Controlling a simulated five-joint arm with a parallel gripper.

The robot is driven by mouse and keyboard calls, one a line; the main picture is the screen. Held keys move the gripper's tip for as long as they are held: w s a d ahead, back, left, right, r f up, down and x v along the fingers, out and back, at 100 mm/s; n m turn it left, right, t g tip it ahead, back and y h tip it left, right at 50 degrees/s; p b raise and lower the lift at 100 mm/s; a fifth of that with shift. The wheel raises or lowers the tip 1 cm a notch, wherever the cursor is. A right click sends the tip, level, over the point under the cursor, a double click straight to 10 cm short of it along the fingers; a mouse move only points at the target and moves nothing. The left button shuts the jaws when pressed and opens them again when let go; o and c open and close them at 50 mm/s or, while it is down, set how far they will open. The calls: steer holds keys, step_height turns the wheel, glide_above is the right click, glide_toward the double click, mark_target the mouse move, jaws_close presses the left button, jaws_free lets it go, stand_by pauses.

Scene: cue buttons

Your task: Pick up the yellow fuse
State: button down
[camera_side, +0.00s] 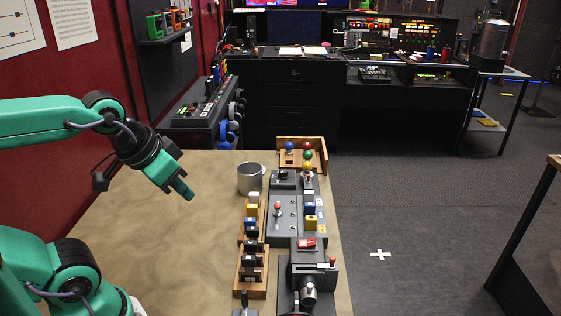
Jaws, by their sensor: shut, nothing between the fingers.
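A yellow fuse (252,210) stands in the narrow wooden rack (241,274) at the table's middle right, just in front of a white piece. My gripper (186,190) is shut and empty. It hangs above the tabletop to the left of the rack, clearly apart from the fuse, and points down and to the right. The fuse is small in this view, so its fine shape cannot be told.
A grey metal cup (250,178) stands behind the rack. A grey control panel (286,223) with a red-topped lever is to its right. A wooden box (320,146) with coloured balls is at the back. The tabletop (170,250) left of the rack is clear.

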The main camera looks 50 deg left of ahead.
steer(key=c, duration=2.1)
jaws_free()
steer(key=o, duration=0.8)
steer(key=shift+w, duration=0.1)
